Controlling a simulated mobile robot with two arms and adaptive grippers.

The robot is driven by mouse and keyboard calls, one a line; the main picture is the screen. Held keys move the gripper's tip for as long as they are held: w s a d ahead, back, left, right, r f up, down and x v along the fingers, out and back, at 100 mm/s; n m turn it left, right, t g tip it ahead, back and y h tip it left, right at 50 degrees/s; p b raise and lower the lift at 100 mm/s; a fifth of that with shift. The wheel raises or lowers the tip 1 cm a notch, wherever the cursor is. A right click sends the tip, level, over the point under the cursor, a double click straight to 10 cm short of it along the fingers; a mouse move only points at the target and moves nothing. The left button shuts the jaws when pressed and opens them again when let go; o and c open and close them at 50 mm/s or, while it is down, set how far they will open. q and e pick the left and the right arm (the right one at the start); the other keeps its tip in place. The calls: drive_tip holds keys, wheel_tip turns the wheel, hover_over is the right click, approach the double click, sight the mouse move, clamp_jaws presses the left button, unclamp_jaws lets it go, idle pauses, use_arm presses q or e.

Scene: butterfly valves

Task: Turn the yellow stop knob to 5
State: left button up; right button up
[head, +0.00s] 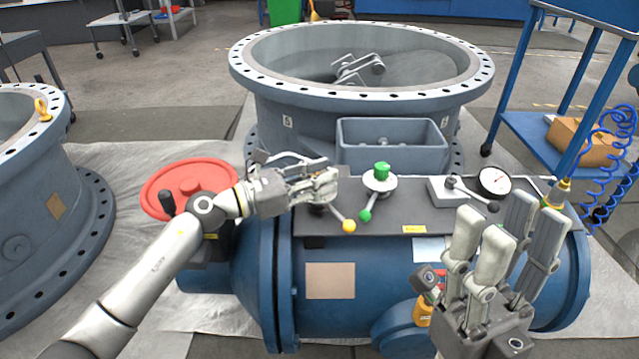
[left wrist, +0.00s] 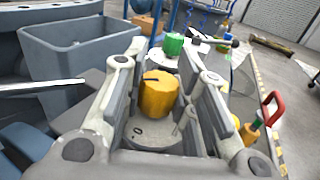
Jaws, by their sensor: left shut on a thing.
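The yellow stop knob (left wrist: 158,94) stands on a round grey dial plate (left wrist: 152,133) in the left wrist view, with a dark pointer line on its top. My left gripper (left wrist: 160,90) has its fingers on both sides of the knob and is shut on it. In the head view my left gripper (head: 325,185) covers the knob, and only a lever with a yellow ball (head: 349,226) shows below it. The numbers on the dial cannot be read. My right gripper (head: 512,225) is open and empty, raised at the right in front of the blue valve body.
A green knob (head: 381,170) with a green-ball lever (head: 366,215) stands right of the left gripper. Beyond are a grey bin (head: 393,145), a lever valve (head: 455,184) and a gauge (head: 495,181). A red handwheel (head: 188,187) lies under my left forearm.

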use_arm(q)
drive_tip(key=shift+g+b, duration=0.3)
drive_tip(key=shift+b, duration=0.3)
idle(0.3)
drive_tip(key=o, duration=1.1)
drive_tip(key=shift+c, duration=0.2)
drive_tip(key=shift+r, duration=0.1)
wheel_tip(320, 180, up, 10)
drive_tip(key=shift+f, duration=0.1)
